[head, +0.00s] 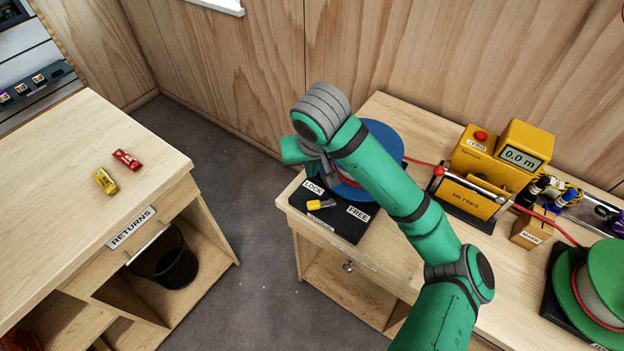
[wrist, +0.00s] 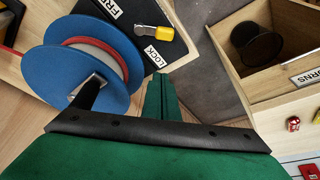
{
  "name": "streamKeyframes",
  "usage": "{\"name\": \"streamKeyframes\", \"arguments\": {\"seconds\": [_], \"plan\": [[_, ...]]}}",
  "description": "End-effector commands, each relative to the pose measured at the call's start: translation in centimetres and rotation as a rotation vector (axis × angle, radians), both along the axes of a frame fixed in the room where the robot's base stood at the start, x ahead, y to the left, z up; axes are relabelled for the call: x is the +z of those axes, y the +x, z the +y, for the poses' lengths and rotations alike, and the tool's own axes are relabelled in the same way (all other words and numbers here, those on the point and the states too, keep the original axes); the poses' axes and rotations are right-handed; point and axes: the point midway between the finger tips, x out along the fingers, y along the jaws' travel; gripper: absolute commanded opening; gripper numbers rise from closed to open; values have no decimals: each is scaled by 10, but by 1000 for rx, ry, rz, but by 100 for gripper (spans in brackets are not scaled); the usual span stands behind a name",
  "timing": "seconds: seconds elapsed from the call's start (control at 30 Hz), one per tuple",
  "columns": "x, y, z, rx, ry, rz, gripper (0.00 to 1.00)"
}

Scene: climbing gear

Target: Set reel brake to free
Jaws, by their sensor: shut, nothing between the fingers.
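The blue cable reel (head: 385,140) stands on a black base (head: 335,228) at the left end of the bench. The base has a LOCK label (head: 313,187) and a FREE label (head: 357,212). The brake lever (head: 318,205) has a yellow grip and a grey arm. In the wrist view, the yellow grip (wrist: 165,34) lies nearer the LOCK label (wrist: 151,56) than the FREE label (wrist: 110,8). My gripper (head: 318,172) is shut and empty, beside the reel and above the base, apart from the lever. My arm hides part of the reel.
A yellow metre counter (head: 468,190) and a green reel (head: 603,285) stand to the right, with red cord between. The RETURNS counter (head: 60,180) is at left, with two small items on top. A floor gap separates it from the bench.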

Motion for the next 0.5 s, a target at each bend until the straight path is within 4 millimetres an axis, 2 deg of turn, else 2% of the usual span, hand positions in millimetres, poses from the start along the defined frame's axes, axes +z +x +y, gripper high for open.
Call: {"name": "streamKeyframes", "arguments": {"seconds": [0.5], "plan": [[-82, 27, 3, -2, -1, 3, 0]]}}
